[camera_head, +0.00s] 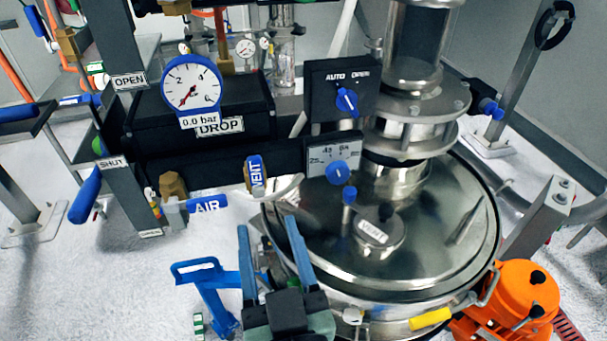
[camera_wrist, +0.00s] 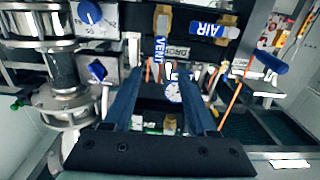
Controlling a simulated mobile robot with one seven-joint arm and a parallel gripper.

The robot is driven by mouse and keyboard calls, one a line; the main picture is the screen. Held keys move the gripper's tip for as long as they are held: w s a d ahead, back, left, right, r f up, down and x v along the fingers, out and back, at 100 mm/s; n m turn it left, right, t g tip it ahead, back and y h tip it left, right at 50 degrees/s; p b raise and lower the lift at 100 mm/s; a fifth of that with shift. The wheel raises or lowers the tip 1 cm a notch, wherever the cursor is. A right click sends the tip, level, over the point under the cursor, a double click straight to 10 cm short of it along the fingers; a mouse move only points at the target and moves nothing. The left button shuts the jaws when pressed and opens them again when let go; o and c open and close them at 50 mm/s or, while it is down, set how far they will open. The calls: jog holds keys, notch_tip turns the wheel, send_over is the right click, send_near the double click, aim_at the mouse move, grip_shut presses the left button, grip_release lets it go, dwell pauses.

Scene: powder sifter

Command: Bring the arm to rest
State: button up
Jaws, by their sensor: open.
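My gripper (camera_head: 268,232) is open, with two blue fingers held apart and nothing between them. I cannot tell whether a finger touches the lid's edge.
The gauge (camera_head: 191,90) reads about zero. A blue AIR handle (camera_head: 207,204), an AUTO knob box (camera_head: 341,90) and a lower knob panel (camera_head: 333,155) are close ahead. An orange motor (camera_head: 512,300) is at lower right, a blue bracket (camera_head: 207,290) at lower left. White floor (camera_head: 130,280) is clear at left.

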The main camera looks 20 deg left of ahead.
jog(key=w+d+r+m+t+h, duration=0.1)
jog(key=w+d+r+t+h, duration=0.2)
jog(key=r, duration=0.6)
jog(key=w+d+r+m+t+h, duration=0.1)
jog(key=w+d+r+t, duration=0.25)
jog(key=r, duration=0.65)
jog(key=s+d+r+m+t+h, duration=0.2)
jog(key=d+r+t+h, duration=0.1)
jog(key=r, duration=0.5)
jog(key=s+d+r+m+t+h, duration=0.3)
jog(key=r, duration=0.5)
jog(key=shift+d+b, duration=0.35)
jog(key=shift+d, duration=0.05)
